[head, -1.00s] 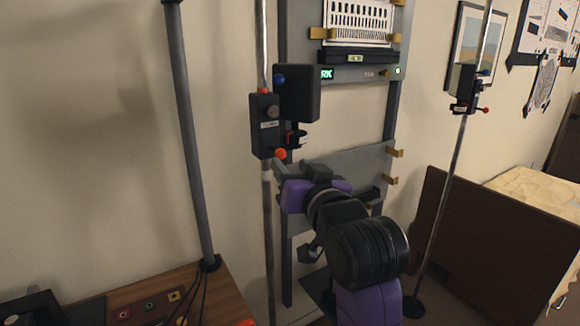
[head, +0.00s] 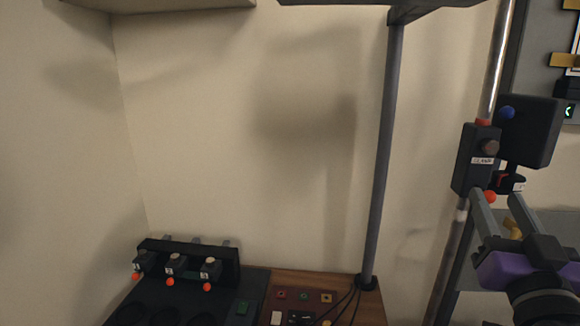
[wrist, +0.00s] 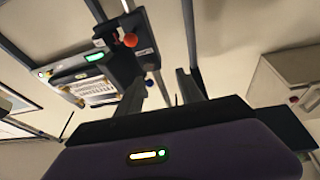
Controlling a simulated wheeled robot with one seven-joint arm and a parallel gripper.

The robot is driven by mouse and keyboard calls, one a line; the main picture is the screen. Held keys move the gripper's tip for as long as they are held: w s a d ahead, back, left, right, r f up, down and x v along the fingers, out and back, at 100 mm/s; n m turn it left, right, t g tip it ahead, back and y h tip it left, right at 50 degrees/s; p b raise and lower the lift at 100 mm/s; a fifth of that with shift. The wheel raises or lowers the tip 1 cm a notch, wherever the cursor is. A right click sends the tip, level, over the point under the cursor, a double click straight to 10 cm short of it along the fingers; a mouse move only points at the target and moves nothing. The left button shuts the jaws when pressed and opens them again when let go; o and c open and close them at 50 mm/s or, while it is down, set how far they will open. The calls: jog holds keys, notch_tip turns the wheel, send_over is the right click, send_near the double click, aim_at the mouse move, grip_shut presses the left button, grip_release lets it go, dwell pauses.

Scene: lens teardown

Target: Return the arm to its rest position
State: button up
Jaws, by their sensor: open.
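My gripper (head: 500,212) is at the right of the head view, with its purple wrist below it. Its two grey fingers are apart, with nothing seen between them. They point up, just below and in front of a dark clamp box (head: 477,158) with a red-orange knob on a vertical metal rod. I cannot tell whether a finger touches it. In the wrist view the fingers (wrist: 188,88) stand apart at the middle. The clamp box (wrist: 118,27) and its orange knob lie up and left of them, seemingly clear.
A dark unit with several small labelled holders (head: 188,264) and orange knobs stands at lower left. A wooden bench (head: 350,300) carries a socket panel with cables. A grey post (head: 381,150) rises from it to an overhead shelf. The wall between is bare.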

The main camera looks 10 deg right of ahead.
jog(key=s+a+f+n+y, duration=0.3)
jog(key=s+a+f, duration=0.3)
jog(key=f, duration=0.3)
jog(key=s+a+f+n+y, duration=0.25)
jog(key=s+a+f, duration=0.3)
jog(key=f, duration=0.35)
jog(key=s+a+f+g+y, duration=0.1)
jog(key=s+a+f+g, duration=0.1)
jog(key=s+f, duration=0.4)
jog(key=s+a+f+g+y, duration=0.1)
jog(key=s+a+f+g, duration=0.2)
jog(key=s+f, duration=0.4)
jog(key=s, duration=0.7)
jog(key=shift+s+a+f+y, duration=0.25)
jog(key=shift+s+a+y, duration=0.1)
jog(key=shift+o, duration=0.6)
jog(key=shift+f, duration=0.1)
